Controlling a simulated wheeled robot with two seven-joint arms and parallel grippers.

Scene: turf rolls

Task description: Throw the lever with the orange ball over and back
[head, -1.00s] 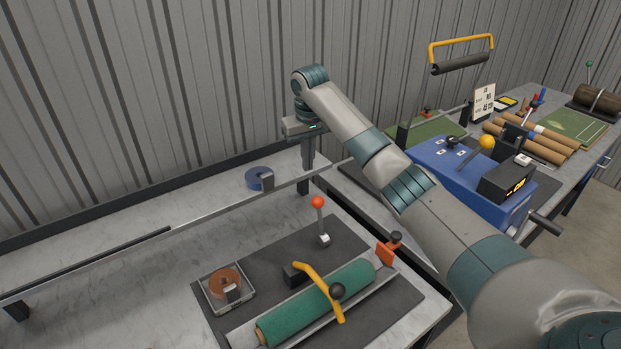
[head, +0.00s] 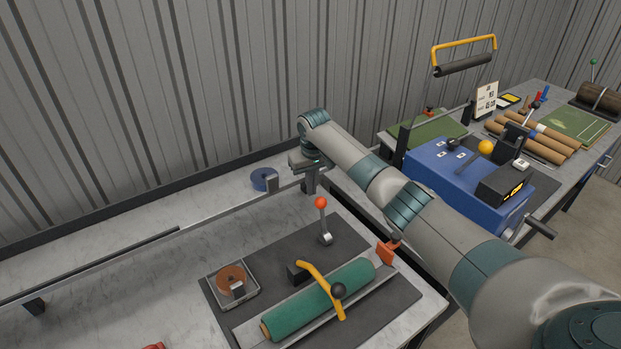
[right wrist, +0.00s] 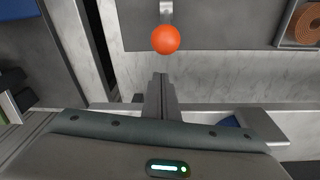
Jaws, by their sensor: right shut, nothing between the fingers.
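The lever has an orange ball (head: 320,202) on a short metal stem (head: 324,222). It rises from the dark mat, its ball end leaning slightly left and back in the head view. In the right wrist view the orange ball (right wrist: 165,39) is just ahead of the fingertips, with a small gap. My right gripper (head: 310,185) is shut and empty, behind the ball on its wall side. Its fingers, pressed together, also show in the right wrist view (right wrist: 161,85). My left gripper is not in view.
A green roll (head: 318,300) with a yellow handle (head: 312,278) lies in front of the lever. A tray (head: 250,296) with a brown coil stands left of it. A long metal rail (head: 215,222) runs behind, near a blue coil (head: 264,180). The blue machine (head: 440,170) stands at right.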

